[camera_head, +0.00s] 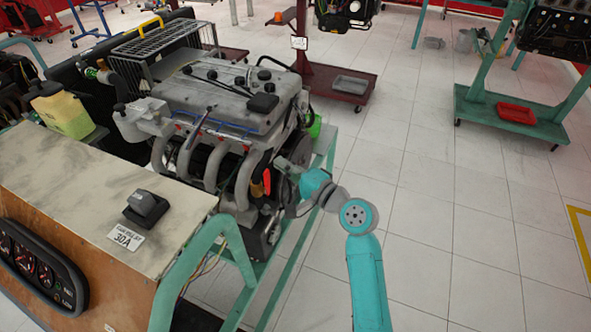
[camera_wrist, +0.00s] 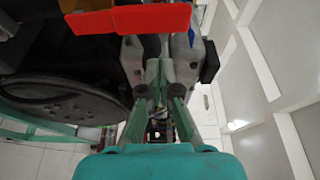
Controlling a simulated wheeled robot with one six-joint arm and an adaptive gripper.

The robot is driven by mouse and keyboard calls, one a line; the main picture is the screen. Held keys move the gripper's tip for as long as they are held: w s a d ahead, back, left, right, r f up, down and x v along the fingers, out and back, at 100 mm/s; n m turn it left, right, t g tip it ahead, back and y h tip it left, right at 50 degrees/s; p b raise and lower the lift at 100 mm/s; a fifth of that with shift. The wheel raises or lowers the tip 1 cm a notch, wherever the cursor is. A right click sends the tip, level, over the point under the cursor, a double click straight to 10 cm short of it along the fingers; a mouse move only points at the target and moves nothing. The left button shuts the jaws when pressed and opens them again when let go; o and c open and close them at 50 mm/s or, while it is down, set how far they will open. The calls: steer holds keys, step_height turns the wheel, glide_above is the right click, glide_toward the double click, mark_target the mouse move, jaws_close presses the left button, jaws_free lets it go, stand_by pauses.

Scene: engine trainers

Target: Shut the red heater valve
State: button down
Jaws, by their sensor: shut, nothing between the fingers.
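A red lever handle (camera_wrist: 150,18), which I take as the heater valve, spans the top of the wrist view and lies roughly crosswise there. In the head view a small red-orange part (camera_head: 266,182) shows low on the engine's near right side, close to my gripper. My gripper (camera_wrist: 159,75) is shut and empty, its green fingers reaching up the middle of the wrist view toward the red handle. Whether the fingertips touch the handle cannot be told. In the head view my wrist stands beside the engine's right side, and the fingertips are hard to make out.
The engine (camera_head: 225,92) sits on a green frame (camera_head: 323,160). A wooden control box (camera_head: 90,195) with gauges stands at near left. A round black pulley (camera_wrist: 60,100) is left of my fingers.

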mark_target(267, 183)
steer(key=shift+s+a, duration=0.25)
steer(key=shift+s, duration=0.55)
steer(key=shift+s+a, duration=0.2)
steer(key=shift+s, duration=0.6)
steer(key=shift+s, duration=0.1)
